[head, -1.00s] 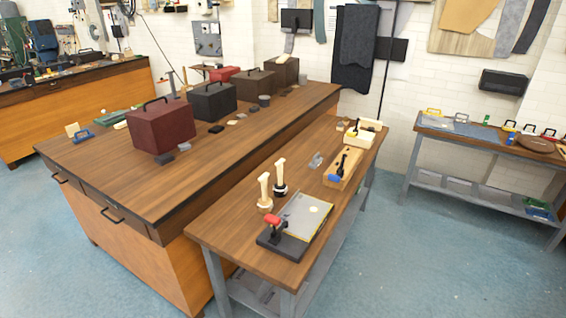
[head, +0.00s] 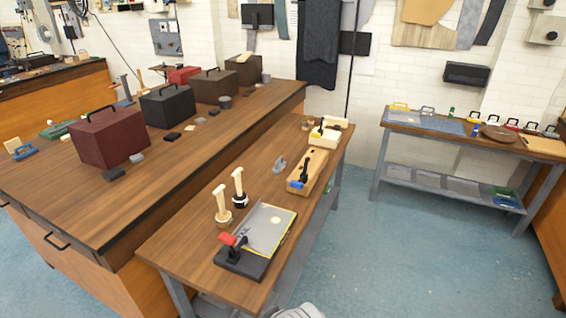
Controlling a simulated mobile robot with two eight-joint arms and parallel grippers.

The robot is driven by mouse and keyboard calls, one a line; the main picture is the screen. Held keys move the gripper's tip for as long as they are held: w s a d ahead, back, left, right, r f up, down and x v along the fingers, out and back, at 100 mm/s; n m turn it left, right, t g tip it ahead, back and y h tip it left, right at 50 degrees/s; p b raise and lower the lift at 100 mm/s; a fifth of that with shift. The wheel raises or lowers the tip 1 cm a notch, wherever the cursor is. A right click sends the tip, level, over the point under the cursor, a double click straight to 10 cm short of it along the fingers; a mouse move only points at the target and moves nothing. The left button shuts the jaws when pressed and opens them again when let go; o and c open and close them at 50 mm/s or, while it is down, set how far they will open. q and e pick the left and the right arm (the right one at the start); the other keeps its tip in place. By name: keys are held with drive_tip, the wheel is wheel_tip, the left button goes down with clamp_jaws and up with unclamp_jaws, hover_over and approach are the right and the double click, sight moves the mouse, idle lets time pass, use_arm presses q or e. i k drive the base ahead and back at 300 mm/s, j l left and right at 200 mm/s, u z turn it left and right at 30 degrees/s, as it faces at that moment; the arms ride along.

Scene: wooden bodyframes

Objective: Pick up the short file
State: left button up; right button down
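I cannot single out the short file for certain at this size. On the narrow workbench (head: 180,250), a wooden block (head: 318,160) holds a dark tool with a blue part (head: 299,183) at its near end. Two upright pale wooden-handled tools (head: 222,204) (head: 239,186) stand nearer, one on a pale base and one on a black and white base. Neither of my grippers shows in the head view.
A dark fixture with a grey plate and red knob (head: 265,232) lies at the bench's near end. The larger bench to the left carries several boxes, including a dark red box (head: 108,137). Another bench (head: 480,132) stands at right. Open blue floor (head: 400,240) lies between.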

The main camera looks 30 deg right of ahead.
sight(281, 164)
drive_tip(key=i+l, duration=0.25)
drive_tip(key=l, duration=0.35)
drive_tip(key=i+l, duration=0.25)
drive_tip(key=l, duration=0.4)
drive_tip(key=i+l, duration=0.25)
drive_tip(key=l, duration=0.35)
drive_tip(key=i+l, duration=0.2)
drive_tip(key=l, duration=0.45)
drive_tip(key=i+l, duration=0.25)
drive_tip(key=l, duration=0.35)
drive_tip(key=i+l, duration=0.25)
drive_tip(key=l, duration=0.35)
drive_tip(key=i+l, duration=0.25)
drive_tip(key=l, duration=0.4)
drive_tip(key=i+l, duration=0.25)
drive_tip(key=l, duration=0.35)
